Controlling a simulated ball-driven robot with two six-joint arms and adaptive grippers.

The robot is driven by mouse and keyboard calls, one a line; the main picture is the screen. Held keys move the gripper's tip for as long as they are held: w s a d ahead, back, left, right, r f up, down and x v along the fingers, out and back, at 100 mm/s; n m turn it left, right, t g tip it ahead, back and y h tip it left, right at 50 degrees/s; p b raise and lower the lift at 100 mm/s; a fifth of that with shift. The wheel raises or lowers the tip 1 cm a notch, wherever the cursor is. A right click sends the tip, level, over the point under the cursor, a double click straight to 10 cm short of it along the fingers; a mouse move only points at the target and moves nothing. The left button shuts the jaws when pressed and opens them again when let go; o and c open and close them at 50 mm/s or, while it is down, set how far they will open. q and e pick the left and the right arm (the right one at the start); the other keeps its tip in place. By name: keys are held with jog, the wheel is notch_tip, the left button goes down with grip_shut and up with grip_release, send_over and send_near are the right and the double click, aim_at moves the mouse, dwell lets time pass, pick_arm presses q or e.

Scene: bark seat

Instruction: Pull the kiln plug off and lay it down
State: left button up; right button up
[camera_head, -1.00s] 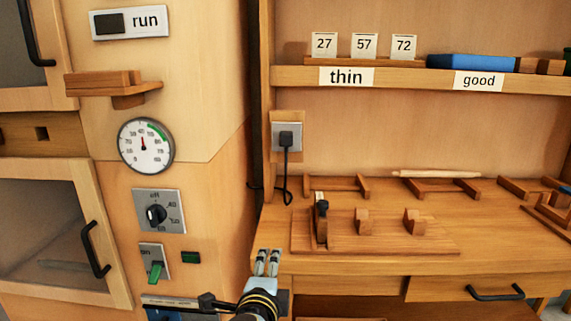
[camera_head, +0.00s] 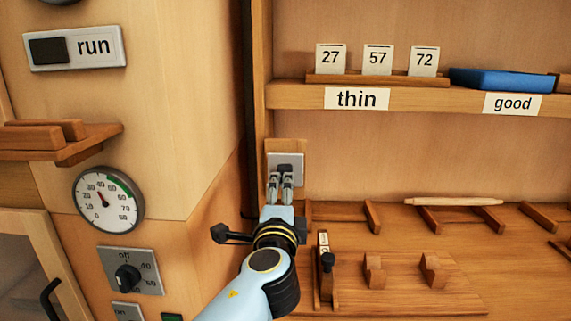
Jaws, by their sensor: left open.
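The dark kiln plug (camera_head: 287,158) sits in the grey socket plate (camera_head: 299,178) on the back wall above the bench. Only its upper part shows; my gripper hides the rest and most of the cord. My left gripper (camera_head: 280,179) is open, with its fingers pointing up in front of the plug and overlapping its lower part in the picture. I cannot tell whether the fingers touch the plug. My right gripper is not in view.
The wooden bench (camera_head: 400,312) below holds a board with small blocks and several wooden rests. A shelf (camera_head: 300,97) with number cards and a blue block runs above. The kiln side with a gauge (camera_head: 108,200) and dial (camera_head: 128,278) stands at left.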

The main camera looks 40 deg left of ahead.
aim_at(282, 168)
pick_arm(q)
jog(key=shift+b+x, duration=0.45)
jog(key=shift+x, duration=4.25)
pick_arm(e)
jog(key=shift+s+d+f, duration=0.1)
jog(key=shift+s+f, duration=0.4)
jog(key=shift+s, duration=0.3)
pick_arm(q)
jog(key=shift+r, duration=0.1)
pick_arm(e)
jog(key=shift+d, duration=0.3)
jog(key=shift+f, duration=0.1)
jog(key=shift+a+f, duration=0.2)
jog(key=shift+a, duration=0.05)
